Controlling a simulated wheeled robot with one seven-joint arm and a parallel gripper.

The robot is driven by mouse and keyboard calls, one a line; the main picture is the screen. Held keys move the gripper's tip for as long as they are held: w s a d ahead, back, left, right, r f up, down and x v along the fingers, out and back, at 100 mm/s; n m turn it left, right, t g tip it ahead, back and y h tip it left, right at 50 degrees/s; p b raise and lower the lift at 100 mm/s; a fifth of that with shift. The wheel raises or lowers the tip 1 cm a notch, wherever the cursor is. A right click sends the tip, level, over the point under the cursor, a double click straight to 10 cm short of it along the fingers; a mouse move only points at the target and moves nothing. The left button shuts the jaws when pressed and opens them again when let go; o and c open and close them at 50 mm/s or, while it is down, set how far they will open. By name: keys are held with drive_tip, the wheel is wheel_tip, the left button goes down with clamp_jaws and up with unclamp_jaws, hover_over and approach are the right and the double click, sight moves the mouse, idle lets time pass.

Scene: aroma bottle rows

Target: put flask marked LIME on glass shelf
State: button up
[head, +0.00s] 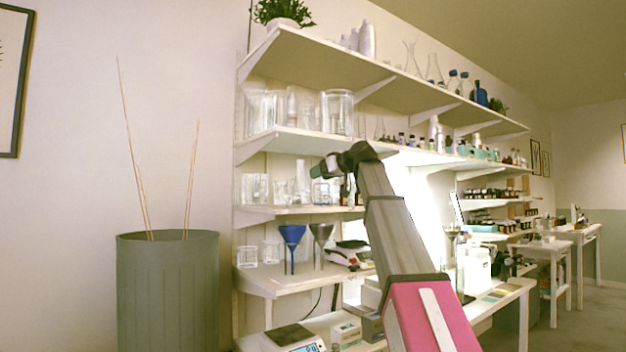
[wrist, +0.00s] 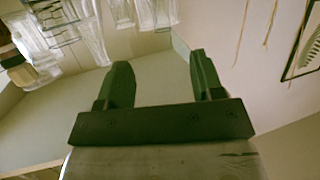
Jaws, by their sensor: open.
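My gripper (head: 318,170) is at the front of a shelf of clear glassware in the head view, with its tips turned left. In the wrist view my gripper (wrist: 160,70) is open, with nothing between its two dark green fingers. The shelf with clear glassware (head: 262,211) holds beakers and a cylinder. In the wrist view, clear glassware (wrist: 90,35) shows beyond the fingers at top left. I cannot pick out a flask marked LIME; no label is readable. Small dark bottles (head: 410,140) stand on the shelf above, and my arm covers part of the shelves.
A shelf below holds a blue funnel (head: 292,235), a grey funnel (head: 320,233) and a scale (head: 350,252). A large beaker (head: 337,112) stands above my gripper. A tall green bin (head: 168,290) with thin sticks stands left. The wall between bin and shelves is bare.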

drive_tip(key=shift+s+d+r, duration=0.1)
drive_tip(key=shift+s+d, duration=0.1)
drive_tip(key=d+f+m+g+h, duration=0.2)
drive_tip(key=d+f+m+h, duration=0.1)
drive_tip(key=f, duration=2.1)
drive_tip(key=d+f+m+g+h, duration=0.2)
drive_tip(key=d+f+m+h, duration=0.1)
drive_tip(key=f, duration=2)
drive_tip(key=s+d+f+m+g+h, duration=0.1)
drive_tip(key=s+d+f+g, duration=0.1)
drive_tip(key=s+f, duration=0.7)
drive_tip(key=s+d+f+m+g+h, duration=0.1)
drive_tip(key=s+d+f+h, duration=0.1)
drive_tip(key=s+f, duration=0.7)
drive_tip(key=s+d+f+m+g+h, duration=0.1)
drive_tip(key=s+f, duration=0.7)
drive_tip(key=f, duration=1.1)
drive_tip(key=d+g+h, duration=0.1)
drive_tip(key=d, duration=0.1)
drive_tip(key=shift+s+d+m+g, duration=0.3)
drive_tip(key=shift+s+d+m, duration=0.1)
drive_tip(key=shift+f, duration=0.1)
